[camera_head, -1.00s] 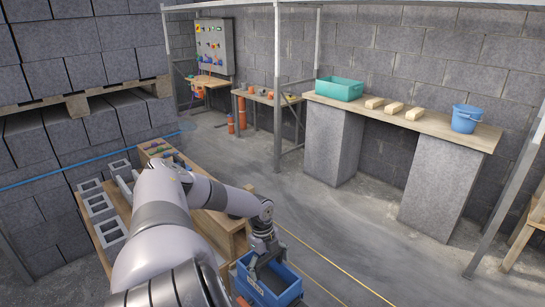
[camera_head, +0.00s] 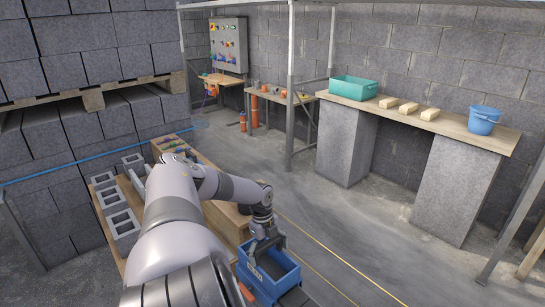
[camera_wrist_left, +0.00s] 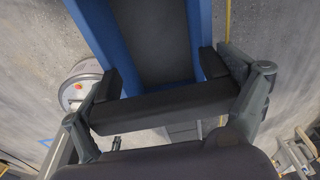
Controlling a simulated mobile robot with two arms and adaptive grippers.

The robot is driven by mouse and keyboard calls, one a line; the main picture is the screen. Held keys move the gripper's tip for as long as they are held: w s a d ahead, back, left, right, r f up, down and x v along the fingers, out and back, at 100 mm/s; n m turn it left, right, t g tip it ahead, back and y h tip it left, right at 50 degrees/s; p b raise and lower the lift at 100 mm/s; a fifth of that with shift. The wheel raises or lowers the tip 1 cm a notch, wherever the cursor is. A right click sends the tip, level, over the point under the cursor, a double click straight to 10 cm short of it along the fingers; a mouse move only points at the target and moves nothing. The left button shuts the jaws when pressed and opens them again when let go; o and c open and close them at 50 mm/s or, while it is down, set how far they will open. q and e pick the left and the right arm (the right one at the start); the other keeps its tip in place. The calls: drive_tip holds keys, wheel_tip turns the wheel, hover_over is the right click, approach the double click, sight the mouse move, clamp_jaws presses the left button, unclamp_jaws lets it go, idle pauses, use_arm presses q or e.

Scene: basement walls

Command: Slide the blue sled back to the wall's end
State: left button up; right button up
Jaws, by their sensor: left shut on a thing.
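The blue sled (camera_head: 287,283) is an open, box-like blue frame with a dark inside, low in the middle of the head view. In the left wrist view the sled (camera_wrist_left: 203,25) fills the upper middle, with blue side walls around a dark grey inside. My left gripper (camera_head: 268,243) is at the sled's far edge in the head view. In the wrist view its two fingers stand at either side of a black crossbar (camera_wrist_left: 165,105) at the sled's end, and it is shut on the sled. What lies under the sled is mostly hidden. My right gripper is not in view.
Hollow blocks (camera_head: 118,222) stand on a wooden platform left of my arm. Stacked grey blocks (camera_head: 60,140) rise behind them. A yellow line (camera_head: 345,262) runs past the sled's right side. A workbench (camera_head: 455,130) holds a teal bin (camera_head: 353,89) and blue bucket (camera_head: 483,120). The middle floor is clear.

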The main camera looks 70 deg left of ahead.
use_arm(q)
drive_tip(key=o, duration=1.5)
drive_tip(key=shift+s+a+f, duration=0.15)
drive_tip(key=shift+s+f, duration=0.45)
drive_tip(key=shift+o, duration=0.7)
drive_tip(key=shift+a+f, duration=0.2)
drive_tip(key=shift+f, duration=0.05)
drive_tip(key=shift+a+r, duration=0.2)
drive_tip(key=shift+r, duration=0.4)
wheel_tip(320, 180, up, 12)
drive_tip(key=a, duration=0.1)
drive_tip(key=shift+a+f, duration=0.2)
drive_tip(key=shift+w, duration=0.1)
